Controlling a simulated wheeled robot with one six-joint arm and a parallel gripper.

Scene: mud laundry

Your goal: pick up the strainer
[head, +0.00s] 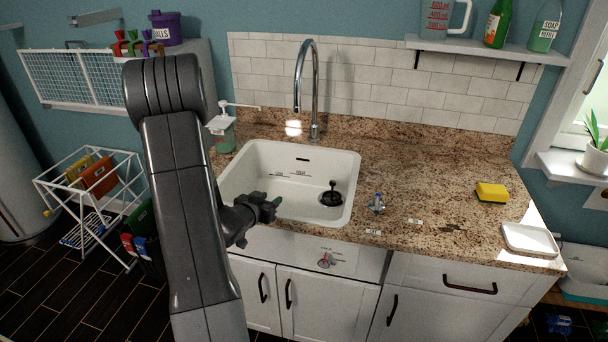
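The strainer (332,195) appears as a dark round piece with an upright knob, at the right end of the white sink (354,190) basin. It looks seated at the drain. My gripper (274,207) is over the front left part of the sink, to the left of the strainer and apart from it. The gripper is small and dark here, so I cannot tell whether its fingers are open or shut. I see nothing held in it.
A chrome faucet (301,75) arches behind the sink. A soap pump (223,130) stands at the left. A yellow sponge (491,192) and white tray (530,239) lie farther right. Granite between is mostly clear.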

